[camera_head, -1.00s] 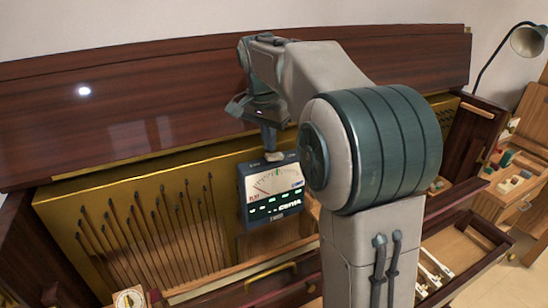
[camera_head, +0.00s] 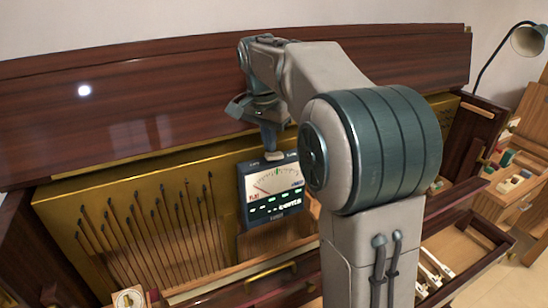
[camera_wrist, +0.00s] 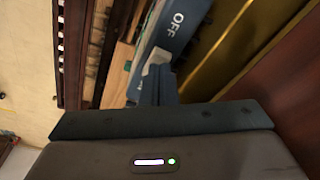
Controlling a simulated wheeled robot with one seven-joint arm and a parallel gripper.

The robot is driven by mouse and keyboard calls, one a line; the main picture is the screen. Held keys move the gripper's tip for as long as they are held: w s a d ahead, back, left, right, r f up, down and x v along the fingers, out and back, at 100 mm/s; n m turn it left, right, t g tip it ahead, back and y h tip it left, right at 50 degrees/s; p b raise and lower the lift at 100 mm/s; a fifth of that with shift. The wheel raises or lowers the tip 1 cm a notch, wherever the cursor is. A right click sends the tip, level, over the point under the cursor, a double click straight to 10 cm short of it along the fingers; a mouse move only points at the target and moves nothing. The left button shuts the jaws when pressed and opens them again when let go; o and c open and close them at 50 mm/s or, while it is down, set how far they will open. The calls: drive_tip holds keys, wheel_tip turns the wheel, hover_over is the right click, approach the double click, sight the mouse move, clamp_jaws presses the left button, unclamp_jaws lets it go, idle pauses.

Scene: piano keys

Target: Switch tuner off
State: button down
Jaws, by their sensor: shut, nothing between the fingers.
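The tuner (camera_head: 273,194) is a dark box with a lit dial face and a row of small lit marks, standing in front of the gold panel. My gripper (camera_head: 272,155) is at the tuner's top edge, pointing down. In the wrist view the shut fingers (camera_wrist: 157,82) lie close beside the tuner's blue-grey top, which bears the white word OFF (camera_wrist: 176,24).
The gold panel (camera_head: 90,195) with several thin dark-tipped rods is left of the tuner. The raised brown lid (camera_head: 200,90) is behind my arm. An open drawer (camera_head: 465,250) is at the lower right, near a side table with small blocks (camera_head: 515,180).

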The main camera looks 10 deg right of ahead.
sight(269, 155)
drive_tip(key=shift+f+b, duration=0.5)
drive_tip(key=shift+f, duration=0.2)
idle(0.3)
wheel_tip(269, 155, up, 7)
drive_tip(key=p, duration=0.6)
drive_tip(key=shift+r, duration=0.1)
drive_tip(key=s+f+n+t, duration=0.1)
drive_tip(key=s+f+n, duration=0.2)
drive_tip(key=s, duration=0.5)
drive_tip(key=s+f+n+y+b, duration=0.1)
drive_tip(key=s+f+n, duration=0.2)
drive_tip(key=s, duration=0.6)
drive_tip(key=s+f+n+t, duration=0.1)
drive_tip(key=s+f+n, duration=0.2)
drive_tip(key=s+f, duration=0.3)
drive_tip(key=s, duration=0.3)
drive_tip(key=shift+f+n+t+b, duration=0.15)
drive_tip(key=shift+n+t+b, duration=0.15)
drive_tip(key=shift+n, duration=0.1)
